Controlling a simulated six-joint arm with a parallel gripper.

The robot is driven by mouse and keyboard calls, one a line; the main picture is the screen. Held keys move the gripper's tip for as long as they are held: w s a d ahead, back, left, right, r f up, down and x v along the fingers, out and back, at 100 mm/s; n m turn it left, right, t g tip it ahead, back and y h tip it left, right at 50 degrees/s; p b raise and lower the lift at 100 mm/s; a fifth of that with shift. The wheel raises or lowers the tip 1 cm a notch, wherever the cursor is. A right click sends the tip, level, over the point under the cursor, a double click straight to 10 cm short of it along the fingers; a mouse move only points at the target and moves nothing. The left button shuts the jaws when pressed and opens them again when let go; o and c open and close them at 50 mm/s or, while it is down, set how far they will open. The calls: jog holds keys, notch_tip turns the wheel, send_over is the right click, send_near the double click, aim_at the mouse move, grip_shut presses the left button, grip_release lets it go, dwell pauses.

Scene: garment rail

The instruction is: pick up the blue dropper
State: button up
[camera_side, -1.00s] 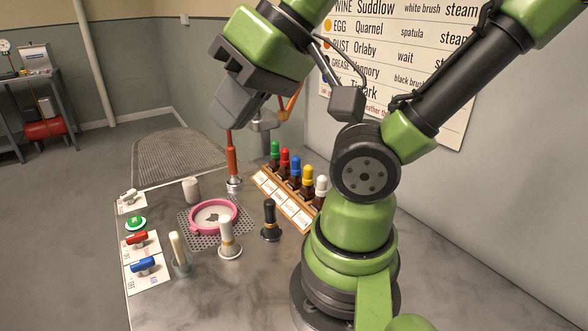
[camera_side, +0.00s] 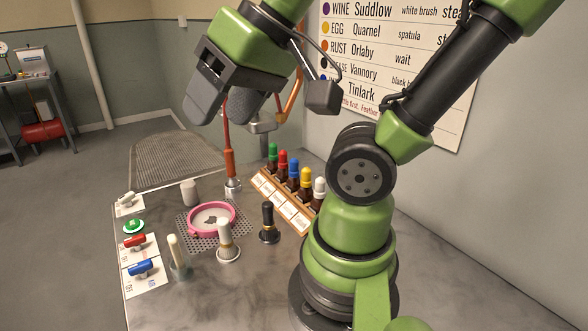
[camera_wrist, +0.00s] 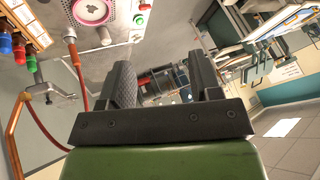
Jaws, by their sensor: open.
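The blue dropper (camera_side: 294,168) is a blue bulb cap on a dark brown bottle. It stands upright in the wooden rack (camera_side: 287,212), between the red dropper (camera_side: 283,158) and the yellow dropper (camera_side: 306,176). In the wrist view its blue cap (camera_wrist: 18,43) shows at the upper left edge. My gripper (camera_side: 222,112) is high above the bench, left of the rack and well away from the blue dropper. Its two fingers are apart with nothing between them, as the wrist view (camera_wrist: 164,75) also shows.
The rack also holds a green dropper (camera_side: 273,151) and a white dropper (camera_side: 319,188). An orange-handled tool (camera_side: 230,164) stands upright left of the rack.

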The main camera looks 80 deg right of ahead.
jog(key=w+d+f+m+g+h, duration=0.2)
jog(key=w+d, duration=0.3)
jog(key=d, duration=0.5)
jog(key=m+g, duration=0.3)
jog(key=g, duration=0.2)
send_over(294, 159)
jog(key=w, duration=0.1)
jog(key=shift+y, duration=0.3)
notch_tip(294, 159, down, 13)
jog(key=shift+r, duration=0.2)
jog(key=f, duration=0.4)
jog(key=shift+s+d+f, duration=0.15)
jog(key=shift+s+f, duration=0.05)
jog(key=shift+s, duration=0.05)
jog(key=f, duration=0.6)
jog(key=shift+s, duration=0.25)
jog(key=shift+r, duration=0.1)
jog(key=c, duration=1)
